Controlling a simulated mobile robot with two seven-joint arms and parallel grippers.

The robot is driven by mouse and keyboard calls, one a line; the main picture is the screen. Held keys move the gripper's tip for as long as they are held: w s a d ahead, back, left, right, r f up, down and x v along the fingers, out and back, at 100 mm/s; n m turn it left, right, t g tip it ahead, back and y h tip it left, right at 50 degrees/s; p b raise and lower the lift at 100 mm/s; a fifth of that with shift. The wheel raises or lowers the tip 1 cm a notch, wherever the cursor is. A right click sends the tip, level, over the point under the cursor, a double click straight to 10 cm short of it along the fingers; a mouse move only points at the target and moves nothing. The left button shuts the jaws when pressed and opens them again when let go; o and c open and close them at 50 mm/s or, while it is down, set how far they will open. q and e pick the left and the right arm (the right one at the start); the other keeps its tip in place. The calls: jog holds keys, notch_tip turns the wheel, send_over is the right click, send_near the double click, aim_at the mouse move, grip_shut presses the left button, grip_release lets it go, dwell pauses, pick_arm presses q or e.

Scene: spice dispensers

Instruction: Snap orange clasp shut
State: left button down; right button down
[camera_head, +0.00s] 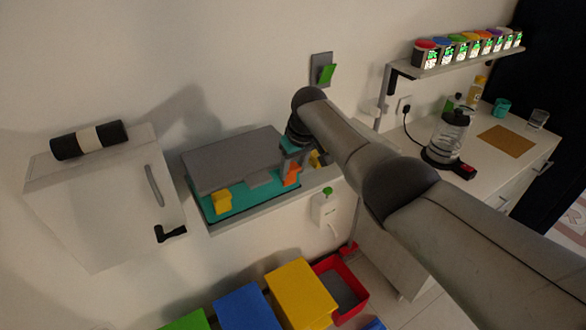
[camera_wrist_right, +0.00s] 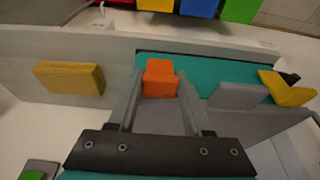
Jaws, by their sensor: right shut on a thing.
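The orange clasp (camera_head: 291,177) sits at the front right of a shelf unit with a teal base (camera_head: 250,203) and a raised grey lid (camera_head: 230,158). My right gripper (camera_head: 297,158) reaches in from the right; its arm partly hides the unit's right end. In the right wrist view, the gripper's two fingers (camera_wrist_right: 160,88) stand on either side of the orange clasp (camera_wrist_right: 160,72) and are shut on it. A yellow clasp (camera_head: 221,202) is at the unit's front left; it also shows at the right of the wrist view (camera_wrist_right: 290,90). My left gripper is not in view.
A yellow block (camera_wrist_right: 70,78) lies left of the clasp in the wrist view. Below the unit are a white wall box (camera_head: 325,209) and coloured bins, including a yellow one (camera_head: 302,292). A white cabinet (camera_head: 105,205) hangs at left; a kettle (camera_head: 448,140) stands on the right counter.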

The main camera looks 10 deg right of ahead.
jog(key=shift+a, duration=0.1)
jog(key=shift+c, duration=1.6)
grip_release()
jog(key=shift+w, duration=0.15)
jog(key=shift+p+v, duration=0.45)
jog(key=shift+v, duration=0.35)
jog(key=v, duration=1.3)
jog(key=shift+r+p, duration=0.35)
